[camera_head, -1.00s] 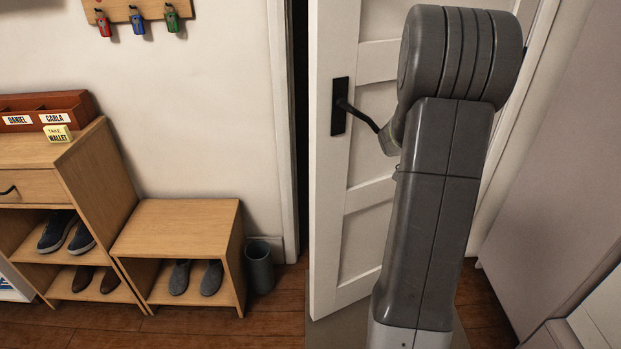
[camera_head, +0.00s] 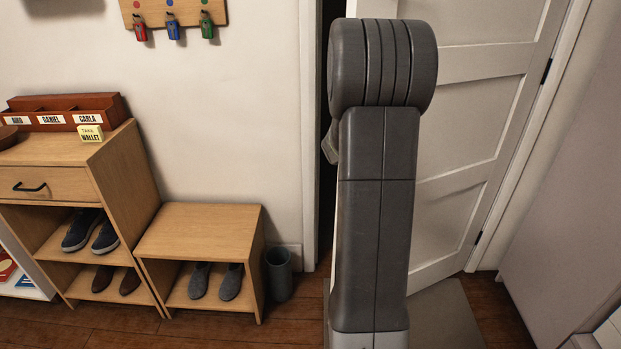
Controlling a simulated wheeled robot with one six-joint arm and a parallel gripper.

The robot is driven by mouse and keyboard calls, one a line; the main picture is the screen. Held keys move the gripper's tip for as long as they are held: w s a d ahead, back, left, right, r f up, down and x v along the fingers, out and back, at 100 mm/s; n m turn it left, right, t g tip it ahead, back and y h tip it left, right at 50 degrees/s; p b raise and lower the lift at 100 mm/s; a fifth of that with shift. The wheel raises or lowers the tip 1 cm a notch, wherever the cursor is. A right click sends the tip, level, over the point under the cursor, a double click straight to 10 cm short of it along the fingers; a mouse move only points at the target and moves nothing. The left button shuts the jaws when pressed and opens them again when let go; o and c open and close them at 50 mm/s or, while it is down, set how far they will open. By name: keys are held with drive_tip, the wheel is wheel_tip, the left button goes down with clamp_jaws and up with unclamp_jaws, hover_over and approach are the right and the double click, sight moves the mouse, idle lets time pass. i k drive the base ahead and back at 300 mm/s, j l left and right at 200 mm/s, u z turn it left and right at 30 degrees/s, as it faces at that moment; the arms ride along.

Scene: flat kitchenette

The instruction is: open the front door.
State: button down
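The white front door (camera_head: 468,110) stands ajar in the head view, with a dark gap along its left side by the frame. Its hinges show on the right edge. My arm rises in front of the door and covers its left part. The door's black handle is hidden behind my arm. My gripper is hidden behind the arm too, so I cannot see its fingers or whether it touches the handle.
A low shoe bench (camera_head: 200,230) and a taller wooden cabinet (camera_head: 125,165) stand along the left wall. A grey bin (camera_head: 279,273) is beside the bench, near the door frame. A grey mat (camera_head: 448,318) lies before the door. A pale panel (camera_head: 560,200) closes off the right.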

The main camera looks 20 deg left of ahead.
sight(494, 60)
drive_tip(key=i+j+u, duration=0.2)
drive_tip(key=j+u, duration=0.2)
drive_tip(key=j, duration=0.2)
drive_tip(key=i+u, duration=0.1)
drive_tip(key=i, duration=0.55)
drive_tip(key=l, duration=0.05)
